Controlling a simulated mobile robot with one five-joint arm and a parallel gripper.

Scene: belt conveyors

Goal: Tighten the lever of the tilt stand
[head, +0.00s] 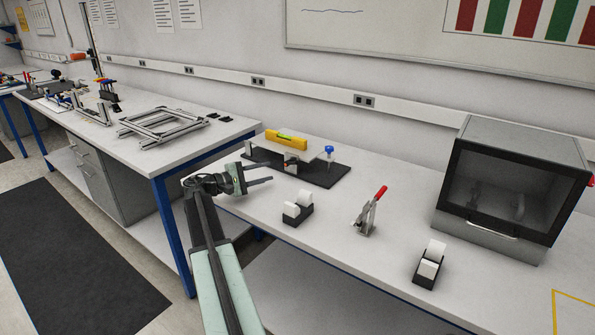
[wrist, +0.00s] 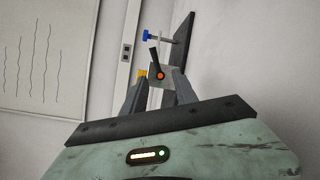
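The tilt stand has a dark base plate (head: 325,175), a pale tilting plate (head: 308,149) and a blue-topped screw (head: 328,150) at its right end. A yellow spirit level (head: 286,140) lies on the plate. The lever, with an orange-red hub (head: 287,163), is on the near side; the wrist view shows its black handle (wrist: 154,56) and round orange hub (wrist: 160,74). My gripper (head: 271,171) is open and empty, left of and in front of the lever. In the wrist view its fingers (wrist: 158,80) flank the hub in the picture; contact is not visible.
A white-roll dispenser (head: 298,207) stands close in front of the stand. A red-handled toggle clamp (head: 369,212), another dispenser (head: 429,265) and a grey cabinet (head: 511,185) stand further right. A second bench with an aluminium frame (head: 163,126) is at left.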

